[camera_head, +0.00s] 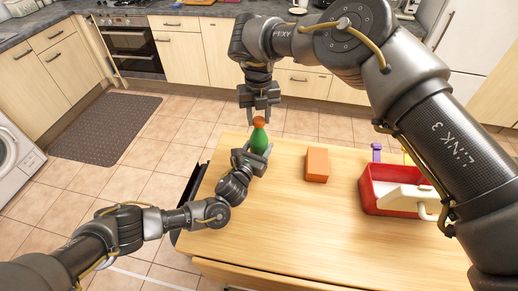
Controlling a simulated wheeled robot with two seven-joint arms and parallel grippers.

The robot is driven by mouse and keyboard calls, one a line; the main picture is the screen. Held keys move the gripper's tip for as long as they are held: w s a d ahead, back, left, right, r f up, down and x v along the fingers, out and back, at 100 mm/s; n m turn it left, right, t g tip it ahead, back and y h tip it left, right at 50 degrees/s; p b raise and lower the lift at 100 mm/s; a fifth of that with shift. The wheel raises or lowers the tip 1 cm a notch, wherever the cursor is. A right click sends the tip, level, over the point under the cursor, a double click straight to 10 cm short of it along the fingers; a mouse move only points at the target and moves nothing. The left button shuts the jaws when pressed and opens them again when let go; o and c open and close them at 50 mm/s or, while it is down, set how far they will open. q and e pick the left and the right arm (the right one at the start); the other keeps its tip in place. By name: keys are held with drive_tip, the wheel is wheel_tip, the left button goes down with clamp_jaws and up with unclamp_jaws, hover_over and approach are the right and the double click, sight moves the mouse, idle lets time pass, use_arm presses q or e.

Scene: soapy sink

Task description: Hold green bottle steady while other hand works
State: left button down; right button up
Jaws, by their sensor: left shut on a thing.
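A green bottle (258,138) with an orange cap (259,121) stands upright near the far left edge of the wooden table. My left gripper (256,157) is shut on the bottle's lower part and partly hides it. My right gripper (259,112) points down from above, just over the bottle. Its fingers are apart, one on each side above the orange cap. I cannot tell whether they touch the cap.
An orange block (317,163) lies on the wooden table (290,225) right of the bottle. Further right are a purple item (376,152) and a red container (371,196) with a white object. The table's front middle is clear.

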drive_tip(key=c, duration=0.6)
drive_tip(key=o, duration=1.1)
drive_tip(key=shift+o, duration=0.2)
drive_tip(key=shift+r, duration=0.1)
wheel_tip(320, 180, up, 12)
use_arm(q)
drive_tip(key=shift+c, duration=2.3)
unclamp_jaws()
